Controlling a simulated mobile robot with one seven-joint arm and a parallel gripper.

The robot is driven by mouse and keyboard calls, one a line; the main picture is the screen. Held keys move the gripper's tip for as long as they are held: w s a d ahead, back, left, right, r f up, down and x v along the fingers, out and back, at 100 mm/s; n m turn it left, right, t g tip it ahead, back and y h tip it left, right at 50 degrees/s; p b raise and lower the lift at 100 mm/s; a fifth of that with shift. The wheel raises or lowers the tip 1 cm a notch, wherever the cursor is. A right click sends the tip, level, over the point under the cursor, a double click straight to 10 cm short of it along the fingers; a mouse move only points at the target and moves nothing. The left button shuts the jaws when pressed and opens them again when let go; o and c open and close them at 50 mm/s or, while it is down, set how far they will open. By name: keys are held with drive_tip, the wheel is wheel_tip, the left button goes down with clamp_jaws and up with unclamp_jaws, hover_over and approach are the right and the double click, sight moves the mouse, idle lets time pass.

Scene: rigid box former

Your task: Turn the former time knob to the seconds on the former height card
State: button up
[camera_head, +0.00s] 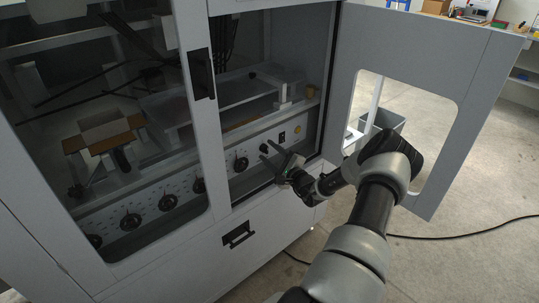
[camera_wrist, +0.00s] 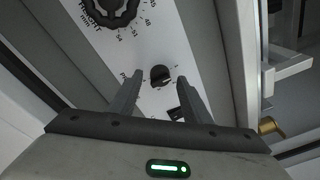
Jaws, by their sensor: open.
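My gripper (camera_head: 273,153) is open at the front panel (camera_head: 222,172) of the machine, near its right end. In the wrist view, its two fingers (camera_wrist: 159,80) point toward a small black knob (camera_wrist: 160,75), which shows between the fingertips; I cannot tell whether they touch it. Its label is cut off and unreadable. A larger scalloped black dial (camera_wrist: 108,10) lies beyond the left finger, with "HEIGHT mm" and numbers around it. Several dials (camera_head: 167,202) line the panel in the head view. I cannot make out a time label or a height card.
The machine's door (camera_head: 455,70) with a window stands open on the right, close beside my arm. A frame post (camera_head: 205,105) stands left of the opening. A brass-coloured part (camera_wrist: 270,127) and a light metal bracket (camera_wrist: 287,75) show right of the gripper.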

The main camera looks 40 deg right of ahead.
drive_tip(key=c, duration=1)
